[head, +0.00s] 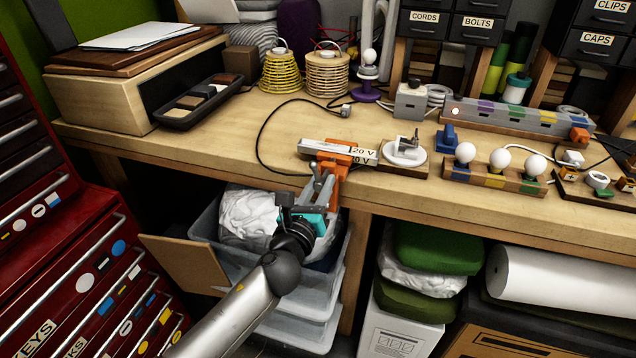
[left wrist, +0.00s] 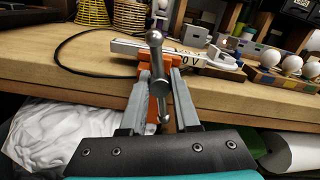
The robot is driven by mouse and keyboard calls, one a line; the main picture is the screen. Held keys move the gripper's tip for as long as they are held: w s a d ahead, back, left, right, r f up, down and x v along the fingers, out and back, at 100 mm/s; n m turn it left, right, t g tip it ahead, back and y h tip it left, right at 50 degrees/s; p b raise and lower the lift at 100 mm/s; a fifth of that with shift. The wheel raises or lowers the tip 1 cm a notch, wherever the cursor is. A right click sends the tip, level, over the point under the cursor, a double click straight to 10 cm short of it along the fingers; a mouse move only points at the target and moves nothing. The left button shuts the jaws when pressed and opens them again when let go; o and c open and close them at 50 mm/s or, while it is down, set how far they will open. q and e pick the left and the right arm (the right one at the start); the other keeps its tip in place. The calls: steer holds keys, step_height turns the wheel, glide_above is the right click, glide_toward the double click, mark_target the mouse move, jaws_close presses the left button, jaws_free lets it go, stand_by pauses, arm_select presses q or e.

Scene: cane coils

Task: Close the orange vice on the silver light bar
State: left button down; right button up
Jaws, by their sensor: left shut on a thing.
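The orange vice (head: 334,160) is on the front edge of the workbench, its lower part hanging below the edge. The silver light bar (head: 362,157), marked "20 V", lies across the top at the vice's jaws. In the left wrist view the bar (left wrist: 127,48) runs behind the steel handle (left wrist: 156,60), a rod with ball ends. The orange vice body (left wrist: 141,103) is partly hidden there by the fingers. My left gripper (left wrist: 160,100) is shut on the handle, in front of the bench. Whether the jaws touch the bar cannot be told. My right gripper is not in view.
On the bench (head: 240,125), a black cable (head: 262,140) curls left of the vice. A small white round fixture (head: 405,152) stands close on the right, then a bulb strip (head: 490,180). Below are clear bins (head: 310,315) and a red tool cabinet (head: 60,230) at left.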

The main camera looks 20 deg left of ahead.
arm_select(q)
steer(key=m+p, duration=0.2)
steer(key=m, duration=0.1)
steer(key=shift+r+m, duration=0.1)
steer(key=shift+m, duration=0.3)
steer(key=m+p, duration=0.2)
steer(key=m, duration=0.1)
steer(key=shift+m, duration=0.3)
steer(key=m+p, duration=0.3)
steer(key=m, duration=0.2)
steer(key=shift+w+m+p, duration=0.1)
steer(key=shift+m+p, duration=0.2)
steer(key=shift+m, duration=0.1)
steer(key=c, duration=0.6)
jaws_free()
steer(key=shift+c, duration=0.2)
